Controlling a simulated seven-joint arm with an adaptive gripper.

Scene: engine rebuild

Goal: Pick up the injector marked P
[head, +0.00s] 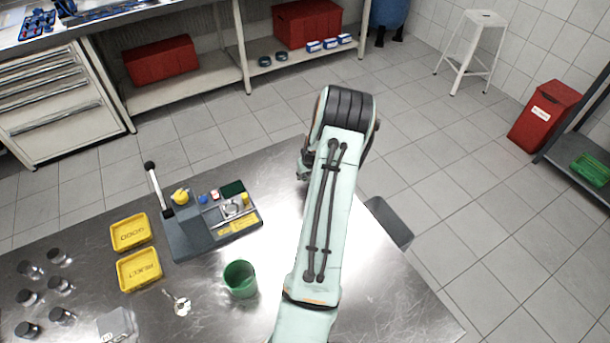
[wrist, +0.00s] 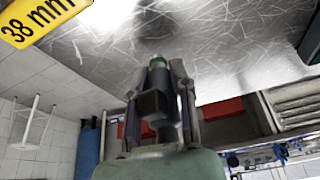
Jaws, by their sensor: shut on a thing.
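No mark P is readable on anything in view.
The grey fixture (head: 187,239) with a black-knobbed lever stands on the steel table (head: 215,320). Yellow GOOD (head: 130,233) and REJECT (head: 139,270) trays, a green cup (head: 240,279) and several metal cylinders (head: 60,284) stand around it. A yellow 38 mm label (wrist: 40,18) shows in the wrist view.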

